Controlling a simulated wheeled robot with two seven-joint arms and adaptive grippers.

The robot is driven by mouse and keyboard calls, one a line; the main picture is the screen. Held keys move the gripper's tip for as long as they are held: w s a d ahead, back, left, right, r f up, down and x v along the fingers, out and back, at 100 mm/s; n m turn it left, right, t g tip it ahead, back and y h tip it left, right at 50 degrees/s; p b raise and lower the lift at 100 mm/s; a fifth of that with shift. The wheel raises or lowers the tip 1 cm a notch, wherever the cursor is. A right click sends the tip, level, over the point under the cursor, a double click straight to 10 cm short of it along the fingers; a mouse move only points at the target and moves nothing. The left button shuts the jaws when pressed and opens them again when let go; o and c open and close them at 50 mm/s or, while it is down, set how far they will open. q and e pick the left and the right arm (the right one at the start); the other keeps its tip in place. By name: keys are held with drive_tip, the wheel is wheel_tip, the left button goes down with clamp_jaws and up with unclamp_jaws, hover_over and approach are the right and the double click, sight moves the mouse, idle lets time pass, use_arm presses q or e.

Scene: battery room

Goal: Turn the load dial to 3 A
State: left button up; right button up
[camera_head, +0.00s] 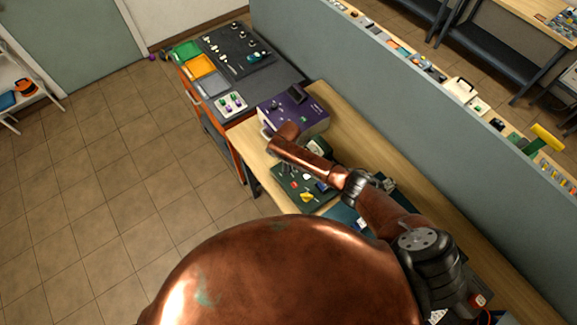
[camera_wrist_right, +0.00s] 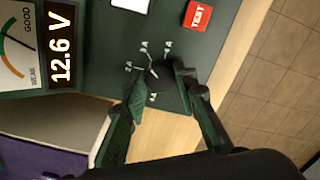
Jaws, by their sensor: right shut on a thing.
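In the right wrist view the dark green battery tester (camera_wrist_right: 104,40) fills the upper left and middle. Its small black load dial (camera_wrist_right: 158,77) has tiny white ampere marks around it. The dial has a pale pointer line; I cannot tell exactly which mark it points at. My right gripper (camera_wrist_right: 157,82) is shut on the dial, one finger on each side. The tester's display (camera_wrist_right: 61,46) reads 12.6 V, beside a GOOD/WEAK gauge (camera_wrist_right: 17,45). In the head view the tester (camera_head: 320,148) is partly hidden by my right forearm. My left gripper is not in view.
A red TEST button (camera_wrist_right: 198,15) sits on the tester near the dial. A purple box (camera_head: 295,108) stands beside the tester on the wooden bench (camera_head: 340,118). A dark green mat (camera_head: 316,204) with small items lies in front. A grey partition (camera_head: 400,110) runs behind.

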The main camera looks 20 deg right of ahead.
drive_tip(key=shift+r+m, duration=0.1)
drive_tip(key=shift+m, duration=0.5)
drive_tip(key=shift+w, duration=0.1)
drive_tip(key=o, duration=1.2)
wheel_tip(320, 180, up, 12)
drive_tip(key=shift+f, duration=0.1)
idle(0.3)
